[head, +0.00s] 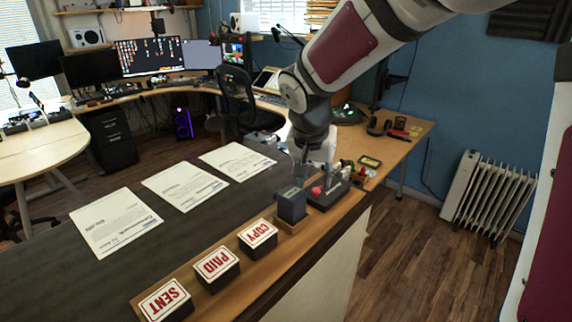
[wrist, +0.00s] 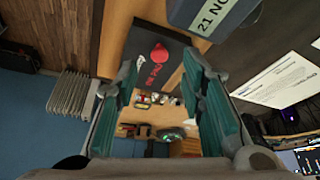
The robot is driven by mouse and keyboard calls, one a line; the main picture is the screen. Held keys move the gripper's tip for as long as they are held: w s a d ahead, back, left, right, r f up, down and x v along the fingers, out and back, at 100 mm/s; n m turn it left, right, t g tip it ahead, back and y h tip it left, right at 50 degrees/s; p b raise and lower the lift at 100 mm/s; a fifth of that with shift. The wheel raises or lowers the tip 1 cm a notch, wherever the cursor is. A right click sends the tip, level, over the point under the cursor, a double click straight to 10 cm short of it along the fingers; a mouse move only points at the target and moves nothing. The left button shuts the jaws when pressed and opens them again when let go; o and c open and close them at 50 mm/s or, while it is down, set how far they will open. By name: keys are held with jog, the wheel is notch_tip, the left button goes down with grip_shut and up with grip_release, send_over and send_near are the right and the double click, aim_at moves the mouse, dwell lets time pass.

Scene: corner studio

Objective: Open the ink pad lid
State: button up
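The ink pad (head: 327,200) is a dark, flat box on the wooden strip of the counter, right of the blue-grey date stamp. A round red knob (head: 316,190) sits on its lid, which looks shut. In the wrist view the dark lid (wrist: 143,45) shows red lettering beside the red knob (wrist: 159,53). My gripper (head: 315,172) is above the ink pad, pointing down. In the wrist view my gripper (wrist: 160,68) is open, with the knob appearing between its green-padded fingers and nothing held. Contact with the knob cannot be told.
The date stamp (head: 292,205) stands close to the left; it also shows in the wrist view (wrist: 205,20). Stamps marked COPY (head: 258,236), PAID (head: 217,266) and SENT (head: 165,301) line the front strip. Papers (head: 185,187) lie behind. Small coloured items (head: 355,172) lie beyond the pad.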

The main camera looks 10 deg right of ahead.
aim_at(316, 190)
jog(key=shift+x, duration=1.85)
grip_shut()
